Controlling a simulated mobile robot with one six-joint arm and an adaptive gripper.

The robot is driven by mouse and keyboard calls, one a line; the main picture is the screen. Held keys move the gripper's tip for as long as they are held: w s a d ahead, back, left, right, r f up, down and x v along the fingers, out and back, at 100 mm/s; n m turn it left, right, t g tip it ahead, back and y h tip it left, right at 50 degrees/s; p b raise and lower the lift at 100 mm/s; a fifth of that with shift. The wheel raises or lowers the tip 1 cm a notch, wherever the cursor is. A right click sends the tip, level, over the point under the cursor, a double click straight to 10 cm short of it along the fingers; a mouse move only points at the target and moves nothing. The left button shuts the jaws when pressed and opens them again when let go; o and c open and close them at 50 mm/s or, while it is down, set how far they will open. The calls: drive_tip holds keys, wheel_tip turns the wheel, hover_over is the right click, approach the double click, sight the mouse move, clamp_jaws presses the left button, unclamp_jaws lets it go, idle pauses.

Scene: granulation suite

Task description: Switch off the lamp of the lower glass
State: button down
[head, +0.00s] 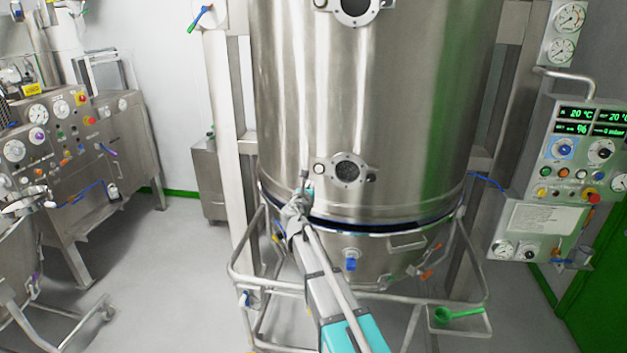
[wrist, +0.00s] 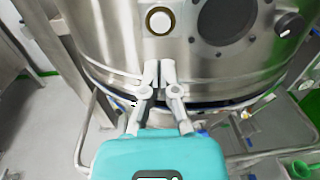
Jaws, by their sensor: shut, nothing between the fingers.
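The lower glass (head: 347,171) is a round dark sight glass in a bolted ring on the steel vessel. It also shows in the wrist view (wrist: 226,18), cut by the top edge. Left of it is a round whitish button (wrist: 160,20) in a brass-coloured ring, small in the head view (head: 319,169). Right of it is a dark knob (wrist: 290,24) with a pale mark. My gripper (wrist: 159,70) is shut and empty, its fingertips below the button and apart from it in the picture. In the head view my gripper (head: 306,188) is left of and below the glass.
The upper glass (head: 357,6) is higher on the vessel (head: 300,100). A tubular frame (head: 262,285) surrounds the vessel's lower part. A control panel (head: 575,170) stands at the right, and a machine with gauges (head: 60,140) at the left.

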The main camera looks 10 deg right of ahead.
drive_tip(key=v, duration=0.3)
drive_tip(key=shift+f, duration=0.1)
idle(0.5)
drive_tip(key=s+d+f+m+g+b, duration=0.1)
drive_tip(key=s+d+f+m+g, duration=0.45)
drive_tip(key=s+m, duration=0.35)
drive_tip(key=s+d+f+m+g, duration=0.45)
drive_tip(key=s+f+m, duration=0.25)
drive_tip(key=m, duration=0.3)
drive_tip(key=s+a+f+m+g+y, duration=0.2)
drive_tip(key=s+m, duration=0.4)
drive_tip(key=s, duration=0.3)
drive_tip(key=s+a+f+m+g+y+b, duration=0.1)
drive_tip(key=s+a+f+m+g+y, duration=0.2)
drive_tip(key=s+f+m, duration=0.3)
drive_tip(key=s+g+y, duration=0.1)
drive_tip(key=s, duration=0.2)
drive_tip(key=shift+s+a+m+g+y, duration=0.25)
drive_tip(key=shift+s+m+g+y, duration=0.05)
drive_tip(key=shift+s+y, duration=0.1)
drive_tip(key=shift+d+f, duration=0.1)
